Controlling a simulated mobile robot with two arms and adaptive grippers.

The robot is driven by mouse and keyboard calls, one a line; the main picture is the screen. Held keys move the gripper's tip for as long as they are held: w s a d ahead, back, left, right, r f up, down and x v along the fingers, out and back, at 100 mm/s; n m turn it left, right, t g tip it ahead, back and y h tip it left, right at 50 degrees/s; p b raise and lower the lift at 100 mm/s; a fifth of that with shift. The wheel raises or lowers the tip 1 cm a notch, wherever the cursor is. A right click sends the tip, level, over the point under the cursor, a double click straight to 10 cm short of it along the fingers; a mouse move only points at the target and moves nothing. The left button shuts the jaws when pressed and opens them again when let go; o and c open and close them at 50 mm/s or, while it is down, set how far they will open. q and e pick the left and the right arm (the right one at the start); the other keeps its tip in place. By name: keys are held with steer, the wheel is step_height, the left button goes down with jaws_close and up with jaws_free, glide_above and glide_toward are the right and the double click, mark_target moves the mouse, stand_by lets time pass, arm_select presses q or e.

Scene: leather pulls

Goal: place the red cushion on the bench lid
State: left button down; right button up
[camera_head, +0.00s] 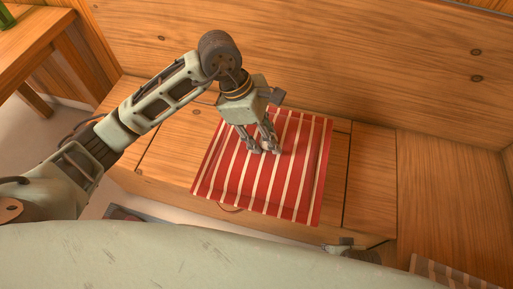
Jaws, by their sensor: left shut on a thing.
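The red cushion (291,180) has white stripes and lies flat over the middle of the wooden bench lid (186,150). Its front corner reaches close to the lid's front edge. My left gripper (264,149) comes in from the left and points down at the cushion's upper left part. Its fingers are shut on the cushion's fabric. The cushion hides much of the lid. I cannot make out a gap between cushion and lid. My right gripper does not show clearly; only a small grey part is visible at the bottom, right of the middle.
A wooden back wall (350,60) rises behind the bench. A wooden table (38,38) with a green object (6,17) on it stands at the upper left. A wooden panel (447,200) closes off the right side. A striped brown cloth (440,277) lies at the lower right.

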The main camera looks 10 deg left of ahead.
arm_select(q)
steer(key=w+a+f, duration=0.4)
steer(key=w+a, duration=0.1)
steer(key=w+a+f+b, duration=0.1)
steer(key=w+a+f, duration=0.1)
steer(key=a+f, duration=0.1)
steer(key=shift+w+a, duration=0.2)
steer(key=shift+w, duration=0.15)
step_height(320, 180, down, 4)
steer(key=shift+r+b, duration=0.15)
steer(key=shift+b, duration=0.2)
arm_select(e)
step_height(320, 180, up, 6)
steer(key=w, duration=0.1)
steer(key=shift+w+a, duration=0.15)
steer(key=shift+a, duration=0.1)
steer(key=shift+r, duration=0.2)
arm_select(q)
steer(key=c, duration=1.3)
jaws_free()
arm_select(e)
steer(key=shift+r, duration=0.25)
